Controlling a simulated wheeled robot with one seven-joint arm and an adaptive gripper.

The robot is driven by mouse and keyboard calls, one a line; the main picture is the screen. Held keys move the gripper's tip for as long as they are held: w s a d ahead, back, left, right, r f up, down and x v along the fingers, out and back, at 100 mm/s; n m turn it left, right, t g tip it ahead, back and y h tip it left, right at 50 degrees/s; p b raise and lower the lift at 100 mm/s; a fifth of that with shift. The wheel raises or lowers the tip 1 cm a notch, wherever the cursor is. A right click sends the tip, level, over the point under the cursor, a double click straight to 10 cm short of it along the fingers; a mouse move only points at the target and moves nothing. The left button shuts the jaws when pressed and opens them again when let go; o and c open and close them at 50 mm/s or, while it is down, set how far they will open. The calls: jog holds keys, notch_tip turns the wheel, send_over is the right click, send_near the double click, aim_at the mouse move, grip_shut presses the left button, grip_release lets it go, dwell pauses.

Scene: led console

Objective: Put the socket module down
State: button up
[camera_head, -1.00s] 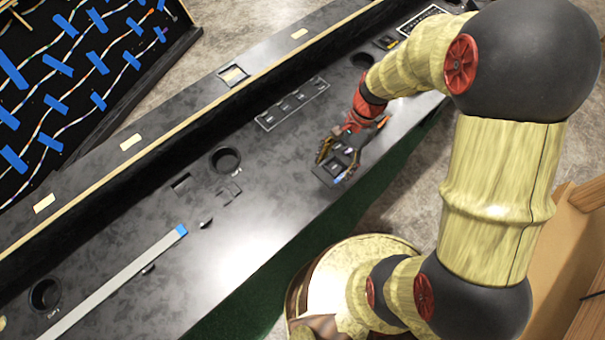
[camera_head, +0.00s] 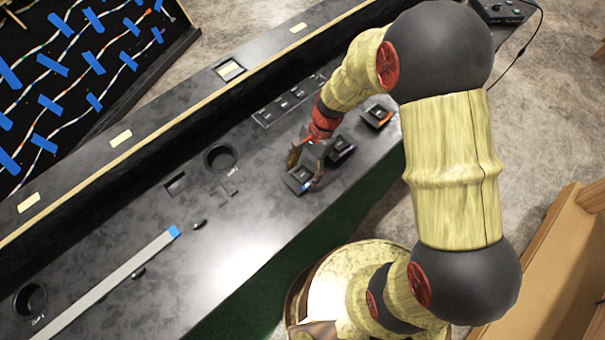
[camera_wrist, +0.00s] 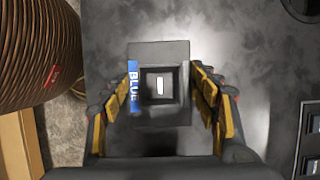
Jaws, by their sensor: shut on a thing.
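In the head view, the module (camera_head: 297,180) shows at the tips of my gripper (camera_head: 305,170), low over the front part of the black console top (camera_head: 235,265). I cannot tell whether its underside touches the surface.
Close to the right stand a purple-marked module (camera_head: 342,148) and an orange-marked module (camera_head: 378,116). Behind is a row of sockets (camera_head: 290,100). To the left are a round hole (camera_head: 220,157), a small dark piece (camera_head: 200,223) and a long grey strip (camera_head: 105,285).

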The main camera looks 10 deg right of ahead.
jog(key=shift+f, duration=0.1)
jog(key=o, duration=1.4)
jog(key=shift+c, duration=0.2)
jog(key=w+d+r+n+t+p, duration=0.1)
jog(key=d+r+p, duration=0.15)
jog(key=r, duration=0.75)
jog(key=d+r+n+t+p, duration=0.1)
jog(key=d+r+n+p, duration=0.15)
jog(key=r, duration=0.75)
jog(key=s+d+r+n+t+h, duration=0.1)
jog(key=s+d+r+n+t, duration=0.1)
jog(key=s+r, duration=0.2)
jog(key=s+d+r+n+t+h, duration=0.1)
jog(key=s+d+r+n+t, duration=0.1)
jog(key=s+r, duration=0.3)
jog(key=s+d+r+n+t+h, duration=0.1)
jog(key=s+d+r+n+t, duration=0.1)
jog(key=r, duration=0.6)
jog(key=shift+s+d+n+h+b, duration=0.25)
jog(key=shift+s+n, duration=0.2)
jog(key=shift+s, duration=0.15)
jog(key=shift+s+d+n+h+b, duration=0.15)
jog(key=shift+s+d+n, duration=0.1)
jog(key=shift+s+n, duration=0.25)
